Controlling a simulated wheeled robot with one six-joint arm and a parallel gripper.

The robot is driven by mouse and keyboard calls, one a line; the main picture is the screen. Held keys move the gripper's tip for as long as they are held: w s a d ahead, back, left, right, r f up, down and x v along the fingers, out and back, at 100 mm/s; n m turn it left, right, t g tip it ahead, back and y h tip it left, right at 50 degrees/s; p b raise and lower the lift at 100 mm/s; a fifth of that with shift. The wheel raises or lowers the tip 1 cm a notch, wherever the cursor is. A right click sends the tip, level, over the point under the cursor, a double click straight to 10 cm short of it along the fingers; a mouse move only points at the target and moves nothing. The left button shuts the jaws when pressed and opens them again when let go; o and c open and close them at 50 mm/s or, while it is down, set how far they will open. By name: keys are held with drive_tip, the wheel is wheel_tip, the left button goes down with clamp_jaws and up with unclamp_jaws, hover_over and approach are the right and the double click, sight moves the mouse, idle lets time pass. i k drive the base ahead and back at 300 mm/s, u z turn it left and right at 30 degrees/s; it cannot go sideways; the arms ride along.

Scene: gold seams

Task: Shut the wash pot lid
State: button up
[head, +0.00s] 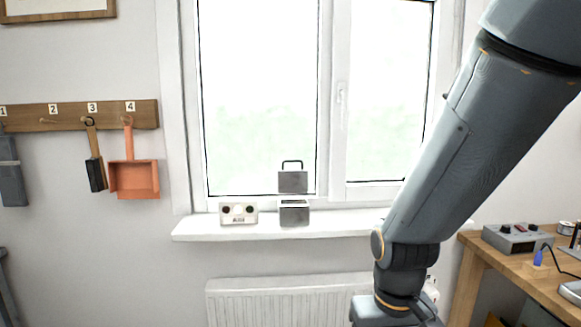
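The wash pot (295,216) is a small grey box on the white windowsill, in front of the window. Its lid (292,182) is a grey panel with a black handle loop on top. The lid stands upright above the pot's back edge, so the pot is open. The pot's inside is barely visible from here. My arm comes down from the top right and leaves the picture at the bottom, right of the pot. My gripper is out of view.
A white panel with dark round marks (239,213) stands on the windowsill (340,226) left of the pot. A radiator (285,303) is below. A wooden bench (515,275) with a grey device (517,238) is at the right. A brush and dustpan (134,179) hang at the left.

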sight(288, 182)
drive_tip(key=k, duration=0.65)
drive_tip(key=u, duration=0.45)
drive_tip(key=i, duration=1.65)
drive_tip(key=z, duration=0.45)
